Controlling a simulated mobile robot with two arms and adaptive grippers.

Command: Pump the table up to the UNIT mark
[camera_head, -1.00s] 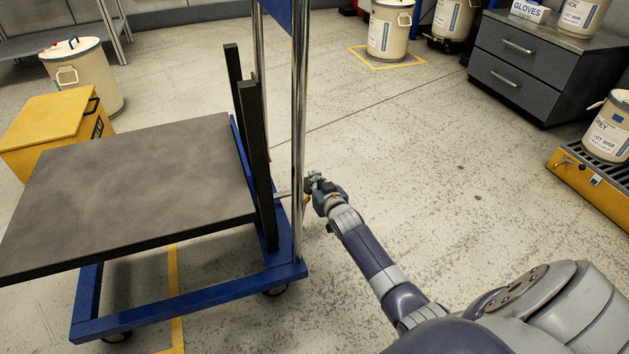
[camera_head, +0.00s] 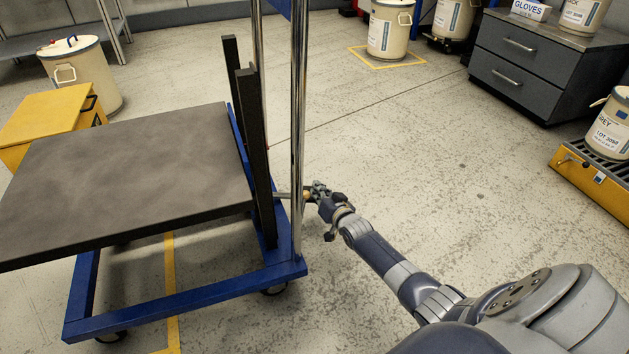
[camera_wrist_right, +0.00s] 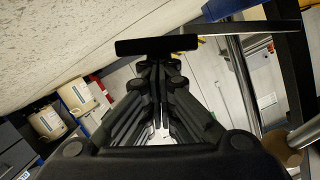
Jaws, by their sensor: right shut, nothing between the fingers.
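The lift table has a dark grey platform (camera_head: 120,165) on a blue wheeled frame (camera_head: 190,308), with chrome posts (camera_head: 298,130). The platform stands well above the base. A thin lever with a tan grip (camera_head: 307,196) sticks out to the right past the near post. My right gripper (camera_head: 316,190) is shut and empty at the outer end of this lever, beside the tan grip; I cannot tell whether they touch. In the right wrist view a brown cylinder (camera_wrist_right: 275,147) lies to the right of the fingers (camera_wrist_right: 155,95). I see no readable UNIT mark. My left gripper is out of view.
A yellow box (camera_head: 40,118) and a drum (camera_head: 85,75) stand left behind the platform. A grey drawer cabinet (camera_head: 535,60) and a yellow roller stand (camera_head: 595,182) holding a drum (camera_head: 608,128) are on the right. The floor between is clear.

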